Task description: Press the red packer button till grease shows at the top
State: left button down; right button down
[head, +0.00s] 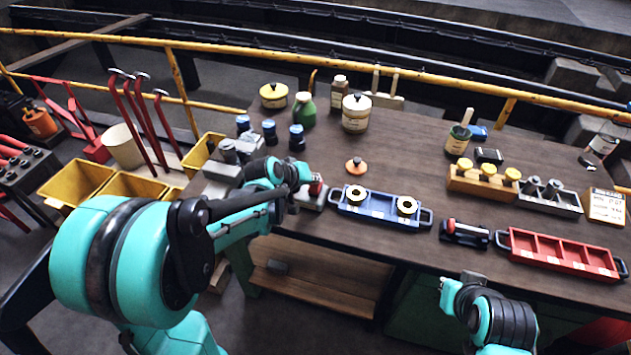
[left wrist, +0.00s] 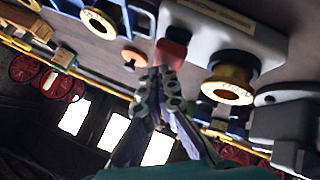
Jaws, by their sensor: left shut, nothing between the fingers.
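The packer, a grey box with a label, stands at the table's front edge in the head view (head: 309,201) and fills the upper right of the left wrist view (left wrist: 205,22). Its red button shows in the head view (head: 317,187) and in the left wrist view (left wrist: 171,53). My left gripper (head: 306,176) is shut and empty, its fingertips (left wrist: 163,72) right at the red button; I cannot tell whether it is pressed down. A brass ring (left wrist: 228,84) sits at the packer in the left wrist view. No grease can be made out.
A blue tray (head: 383,217) with two bearings stands just right of the packer. An orange-topped small item (head: 356,167) lies behind it. Blue-capped jars (head: 297,138) stand behind the gripper. A red tray (head: 562,252) lies at the right front edge.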

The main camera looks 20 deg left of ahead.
aim_at(314, 186)
dwell(0.4)
pick_arm(q)
jog(key=shift+r+p, duration=1.15)
jog(key=shift+r, duration=0.2)
notch_tip(314, 186, up, 5)
jog(key=p, duration=0.4)
dwell(1.6)
